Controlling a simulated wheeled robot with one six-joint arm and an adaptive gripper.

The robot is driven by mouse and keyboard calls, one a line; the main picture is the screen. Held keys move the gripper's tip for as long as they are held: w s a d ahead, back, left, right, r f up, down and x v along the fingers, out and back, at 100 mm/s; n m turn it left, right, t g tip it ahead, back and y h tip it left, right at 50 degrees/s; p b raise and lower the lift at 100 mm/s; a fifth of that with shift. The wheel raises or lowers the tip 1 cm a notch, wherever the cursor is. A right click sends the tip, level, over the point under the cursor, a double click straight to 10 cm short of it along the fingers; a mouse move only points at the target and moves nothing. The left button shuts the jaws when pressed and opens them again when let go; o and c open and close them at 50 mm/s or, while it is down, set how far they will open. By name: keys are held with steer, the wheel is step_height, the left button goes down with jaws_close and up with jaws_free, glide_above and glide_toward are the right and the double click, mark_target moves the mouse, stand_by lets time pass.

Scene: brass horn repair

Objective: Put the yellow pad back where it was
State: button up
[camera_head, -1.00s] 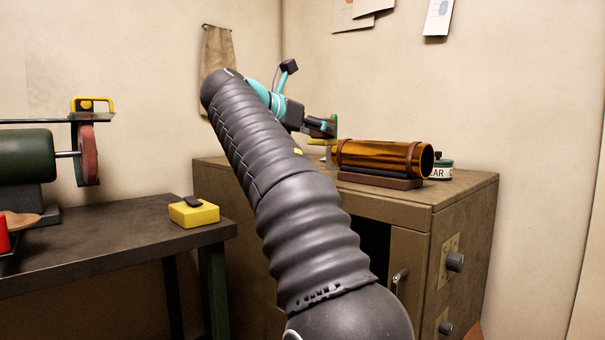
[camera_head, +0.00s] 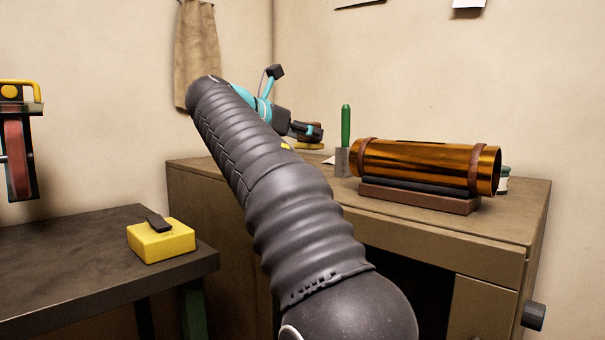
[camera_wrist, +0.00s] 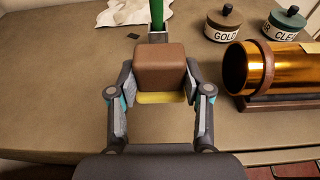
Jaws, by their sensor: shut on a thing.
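A brown block with a yellow pad (camera_wrist: 160,97) along its underside is held between the two fingers of my gripper (camera_wrist: 160,80) in the wrist view. The fingers press on the sides of the brown block (camera_wrist: 160,62). In the head view my gripper (camera_head: 308,131) is over the back of the brown cabinet top (camera_head: 440,220), left of the amber tube, with the yellow pad (camera_head: 308,147) showing beneath it. I cannot tell whether the pad touches the cabinet top. My arm hides part of the cabinet.
The amber tube (camera_head: 420,160) lies on a cradle (camera_head: 420,198). A green-handled tool (camera_head: 346,130) stands behind it. Jars labelled GOLD (camera_wrist: 223,25) and CLEAR (camera_wrist: 284,24) are at the back right. A white cloth (camera_wrist: 125,12) lies behind. A yellow box (camera_head: 160,242) sits on the left bench (camera_head: 60,270).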

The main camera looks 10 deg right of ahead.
mark_target(302, 146)
step_height(302, 146, down, 3)
steer(key=shift+s+f+b, duration=0.1)
steer(key=shift+f+b, duration=0.85)
steer(key=shift+f, duration=1.55)
steer(key=o, duration=1.2)
steer(key=shift+o, duration=0.2)
steer(key=p+v, duration=0.1)
steer(key=v, duration=1.1)
